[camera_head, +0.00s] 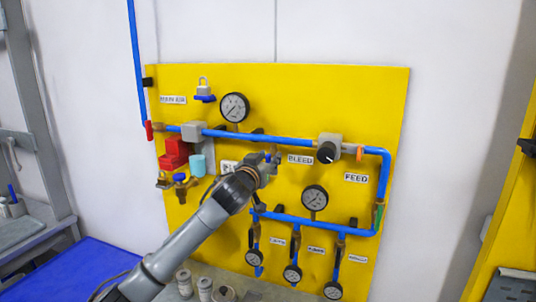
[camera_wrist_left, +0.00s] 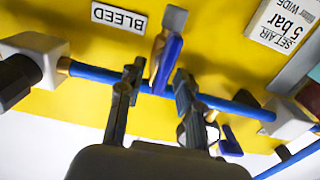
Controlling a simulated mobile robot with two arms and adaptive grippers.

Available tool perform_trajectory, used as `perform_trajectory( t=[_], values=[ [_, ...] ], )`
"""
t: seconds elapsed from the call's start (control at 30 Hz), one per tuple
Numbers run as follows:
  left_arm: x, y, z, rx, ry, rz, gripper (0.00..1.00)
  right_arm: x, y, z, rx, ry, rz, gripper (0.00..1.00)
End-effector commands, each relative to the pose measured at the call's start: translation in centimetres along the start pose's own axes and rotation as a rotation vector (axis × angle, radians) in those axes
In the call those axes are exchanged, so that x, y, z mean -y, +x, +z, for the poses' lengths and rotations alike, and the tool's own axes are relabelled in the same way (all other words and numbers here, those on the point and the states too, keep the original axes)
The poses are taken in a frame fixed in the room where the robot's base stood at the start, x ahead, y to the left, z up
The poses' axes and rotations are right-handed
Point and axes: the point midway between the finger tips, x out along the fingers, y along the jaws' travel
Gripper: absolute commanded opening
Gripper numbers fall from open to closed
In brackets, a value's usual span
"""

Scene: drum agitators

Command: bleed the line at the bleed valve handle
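The bleed valve handle is a blue lever (camera_wrist_left: 166,65) on the blue pipe, beside the BLEED label (camera_wrist_left: 119,18) in the left wrist view. My left gripper (camera_wrist_left: 158,75) is open, with its two dark fingers on either side of the lever. There is a clear gap to the left finger; the right finger is very close, and I cannot tell whether it touches. In the head view my left gripper (camera_head: 268,164) is at the yellow panel left of the BLEED label (camera_head: 300,160), and it largely hides the lever. My right gripper is not in view.
Small cylindrical parts (camera_head: 205,287) stand below. A blue surface (camera_head: 80,270) is at lower left.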

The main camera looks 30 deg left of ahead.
Motion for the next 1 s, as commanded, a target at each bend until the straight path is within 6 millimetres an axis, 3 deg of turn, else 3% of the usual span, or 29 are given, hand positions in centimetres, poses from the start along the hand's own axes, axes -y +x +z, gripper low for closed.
perform_trajectory(
  t=[0.27,0.43,0.47,1.0],
  values=[
    [-0.01,0.14,0.07,0.001,0.000,0.000,0.35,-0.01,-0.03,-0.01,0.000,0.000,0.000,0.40],
    [-0.01,0.13,0.07,0.001,0.000,0.000,0.02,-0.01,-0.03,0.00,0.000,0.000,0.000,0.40],
    [-0.01,0.12,0.07,0.001,0.000,0.000,0.00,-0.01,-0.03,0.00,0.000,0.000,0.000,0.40],
    [-0.20,0.11,0.07,0.001,0.095,0.000,0.00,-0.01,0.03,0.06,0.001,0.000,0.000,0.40]
  ],
)
